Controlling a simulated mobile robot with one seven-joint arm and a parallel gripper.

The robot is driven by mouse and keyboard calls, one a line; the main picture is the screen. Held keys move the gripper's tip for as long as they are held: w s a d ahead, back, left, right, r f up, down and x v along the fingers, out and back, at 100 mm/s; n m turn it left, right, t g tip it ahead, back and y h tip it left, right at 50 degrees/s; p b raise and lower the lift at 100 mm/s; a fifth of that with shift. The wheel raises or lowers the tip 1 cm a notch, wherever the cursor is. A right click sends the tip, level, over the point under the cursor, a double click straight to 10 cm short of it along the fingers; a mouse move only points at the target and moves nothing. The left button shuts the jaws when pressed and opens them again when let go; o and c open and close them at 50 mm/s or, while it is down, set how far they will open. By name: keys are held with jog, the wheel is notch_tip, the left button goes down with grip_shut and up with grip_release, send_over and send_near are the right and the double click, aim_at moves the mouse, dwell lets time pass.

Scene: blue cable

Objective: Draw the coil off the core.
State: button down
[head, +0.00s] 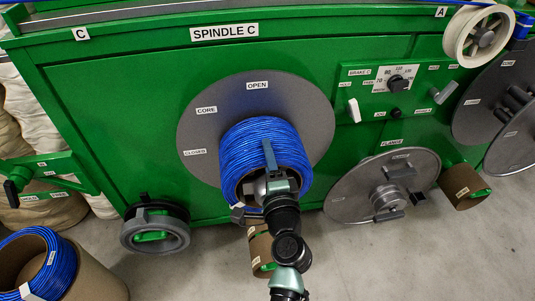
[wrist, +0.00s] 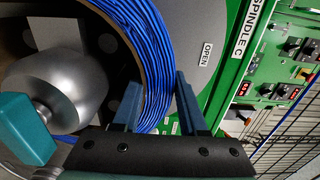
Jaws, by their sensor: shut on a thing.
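The blue cable coil (head: 262,143) sits in front of the grey disc (head: 310,105) under the SPINDLE C sign. Its near end opens toward me. In the wrist view the coil (wrist: 150,45) curves across the middle, its wall passing between my two fingers. My gripper (wrist: 165,88) is shut on that wall, one finger on the inner side and one on the outer. In the head view my gripper (head: 266,170) covers part of the coil's near end. A silver rounded piece (wrist: 55,85) shows inside the ring, apart from the coil's inner side. The core is mostly hidden.
The disc has CORE, OPEN and CLOSED labels. A round flange (head: 350,190) leans at the right, near a brown tube (head: 463,186). A grey ring (head: 155,228) is at the left. Another blue coil (head: 38,262) lies lower left. Some floor (head: 420,260) is clear.

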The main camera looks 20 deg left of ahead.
jog(key=shift+s+d+r, duration=0.35)
jog(key=shift+s+d, duration=0.1)
jog(key=shift+s, duration=0.1)
dwell(1.2)
jog(key=b+v, duration=0.2)
jog(key=v, duration=1.9)
jog(key=shift+s+b, duration=0.15)
jog(key=shift+b, duration=0.25)
dwell(1.9)
jog(key=shift+d+r, duration=0.1)
jog(key=shift+d, duration=0.05)
